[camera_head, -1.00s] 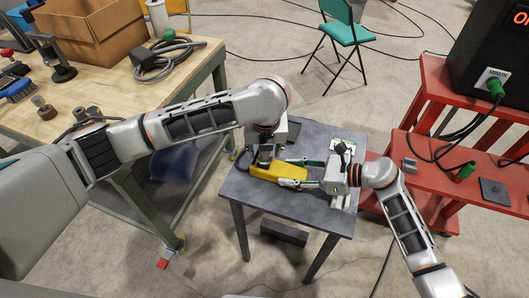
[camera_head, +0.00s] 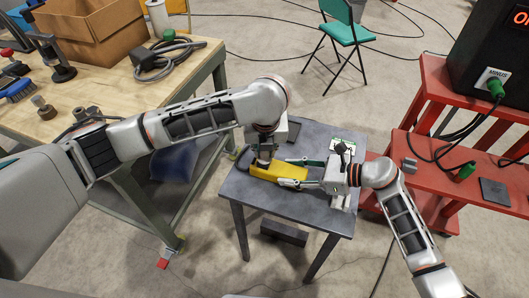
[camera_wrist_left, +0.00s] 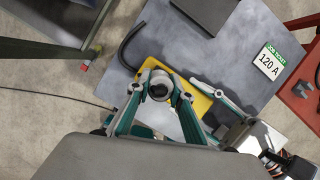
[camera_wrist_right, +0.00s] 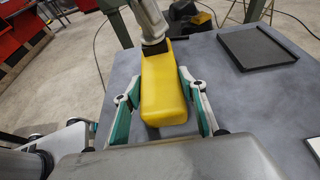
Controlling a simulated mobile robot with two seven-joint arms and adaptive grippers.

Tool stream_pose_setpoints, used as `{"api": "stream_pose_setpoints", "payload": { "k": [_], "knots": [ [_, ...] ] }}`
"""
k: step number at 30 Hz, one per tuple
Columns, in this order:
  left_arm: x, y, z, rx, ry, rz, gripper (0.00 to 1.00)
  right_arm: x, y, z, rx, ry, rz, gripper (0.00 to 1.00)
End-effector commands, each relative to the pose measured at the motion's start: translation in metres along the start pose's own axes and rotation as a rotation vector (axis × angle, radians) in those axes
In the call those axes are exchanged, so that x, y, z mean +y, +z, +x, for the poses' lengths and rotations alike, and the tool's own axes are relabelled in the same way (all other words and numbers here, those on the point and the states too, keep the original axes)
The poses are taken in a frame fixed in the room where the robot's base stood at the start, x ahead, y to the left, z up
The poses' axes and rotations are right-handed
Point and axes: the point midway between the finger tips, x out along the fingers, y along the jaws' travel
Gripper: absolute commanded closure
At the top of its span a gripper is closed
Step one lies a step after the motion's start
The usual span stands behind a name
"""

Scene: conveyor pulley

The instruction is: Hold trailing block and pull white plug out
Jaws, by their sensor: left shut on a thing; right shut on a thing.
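The yellow trailing block (camera_head: 278,174) lies on the small grey table (camera_head: 300,208). My right gripper (camera_head: 296,172) comes from the right, its fingers on either side of the block's near end. The block also shows between those fingers in the right wrist view (camera_wrist_right: 163,95). My left gripper (camera_head: 262,164) reaches down at the block's other end. In the left wrist view its fingertips are shut on a round dark plug end with a pale rim (camera_wrist_left: 160,88). A white plug body cannot be made out clearly. Where plug and block meet is hidden.
A black cable (camera_wrist_left: 132,40) curves beside the block. A flat dark tray (camera_wrist_right: 258,46) and a "120 A" card (camera_wrist_left: 269,62) lie on the table. A wooden workbench (camera_head: 110,95) stands left, a red stand (camera_head: 450,170) right.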

Motion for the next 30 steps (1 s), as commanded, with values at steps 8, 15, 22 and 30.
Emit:
{"api": "stream_pose_setpoints", "payload": {
  "k": [8,15,22,30],
  "knots": [
    [0.0,0.002,-0.005,-0.003,-0.001,0.0,1.0,0.0,-0.001,0.0,0.002,-0.001,0.0,0.98],
    [0.0,0.004,-0.008,-0.004,-0.001,0.0,1.0,0.0,-0.001,0.0,0.002,-0.001,0.0,0.98],
    [0.0,0.004,-0.01,-0.003,0.0,0.0,1.0,0.0,-0.001,0.0,0.002,-0.001,0.0,0.98],
    [0.0,0.007,-0.02,-0.003,0.0,0.0,1.0,0.0,-0.001,0.0,0.002,-0.001,0.0,0.98]
  ]
}}
